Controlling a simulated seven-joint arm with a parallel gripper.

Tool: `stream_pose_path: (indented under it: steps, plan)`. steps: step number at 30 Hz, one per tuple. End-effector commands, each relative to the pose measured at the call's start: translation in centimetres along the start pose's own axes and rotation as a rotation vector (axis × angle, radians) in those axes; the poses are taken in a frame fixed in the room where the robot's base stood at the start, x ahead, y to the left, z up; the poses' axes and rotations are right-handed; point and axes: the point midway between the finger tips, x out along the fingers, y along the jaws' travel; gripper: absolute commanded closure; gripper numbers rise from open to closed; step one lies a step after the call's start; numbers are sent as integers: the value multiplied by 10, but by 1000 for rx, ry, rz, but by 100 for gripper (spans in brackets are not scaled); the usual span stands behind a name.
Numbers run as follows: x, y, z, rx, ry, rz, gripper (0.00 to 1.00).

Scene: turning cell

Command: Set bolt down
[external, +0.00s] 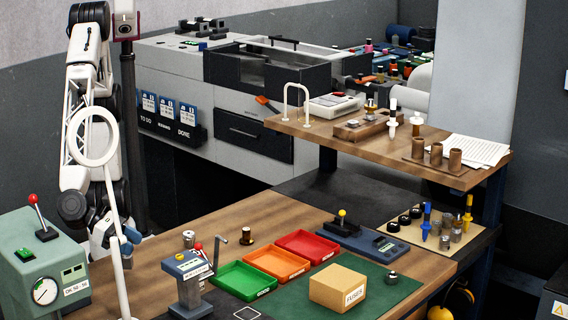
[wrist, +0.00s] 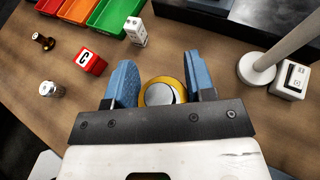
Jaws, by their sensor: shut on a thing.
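My gripper (external: 124,240) is low at the left end of the wooden bench in the external view, partly hidden by the white ring stand. In the wrist view my gripper (wrist: 161,86) has its blue fingers on either side of a round thing, the bolt (wrist: 160,93), and is shut on it. The bolt shows a pale grey round top with a yellow rim; its lower part is hidden. I cannot tell whether it touches the bench. In the external view I cannot make the bolt out.
Green (external: 245,280), orange (external: 276,264) and red trays (external: 305,246) lie further right. The ring stand (external: 118,240) is close.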

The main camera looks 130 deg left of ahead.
Motion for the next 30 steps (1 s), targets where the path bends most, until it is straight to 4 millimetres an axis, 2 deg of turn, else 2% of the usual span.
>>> stream_pose_path:
  steps: [9, 22, 30]
  plan:
    - [12, 0, -28, 0, 0, 0, 95]
    - [14, 0, -33, -1, 0, 0, 95]
    - [24, 0, -57, 1, 0, 0, 95]
